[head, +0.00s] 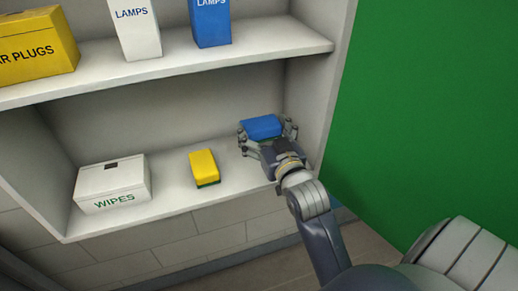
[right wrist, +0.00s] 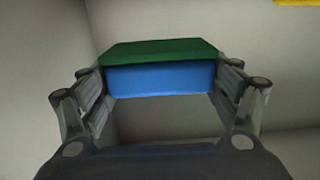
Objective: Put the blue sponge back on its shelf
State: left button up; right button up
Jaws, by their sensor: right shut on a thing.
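The blue sponge (head: 262,126) is between the fingers of my right gripper (head: 268,132), which is shut on it. It is at the right end of the lower shelf (head: 160,205), near the right side wall. The right wrist view shows the sponge (right wrist: 160,78) held across its width, with a green layer along one face. Both fingers of the right gripper (right wrist: 165,95) touch its ends. I cannot tell whether the sponge touches the shelf board. My left gripper is not in view.
A yellow sponge (head: 203,164) with a green underside lies left of my gripper. A white WIPES box (head: 113,184) stands further left. The upper shelf (head: 190,62) holds a yellow ear plugs box (head: 38,45), a white LAMPS box (head: 136,29) and a blue LAMPS box (head: 211,24).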

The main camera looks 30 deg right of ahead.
jog(key=f, duration=0.2)
jog(key=s+f, duration=0.1)
jog(key=f, duration=0.1)
jog(key=shift+a+f, duration=0.15)
jog(key=shift+f, duration=0.05)
jog(key=f, duration=0.2)
jog(key=shift+w+f, duration=0.2)
jog(key=shift+f, duration=0.1)
jog(key=shift+s+f, duration=0.15)
jog(key=shift+f, duration=0.2)
jog(key=o, duration=0.8)
jog(key=shift+o, duration=0.3)
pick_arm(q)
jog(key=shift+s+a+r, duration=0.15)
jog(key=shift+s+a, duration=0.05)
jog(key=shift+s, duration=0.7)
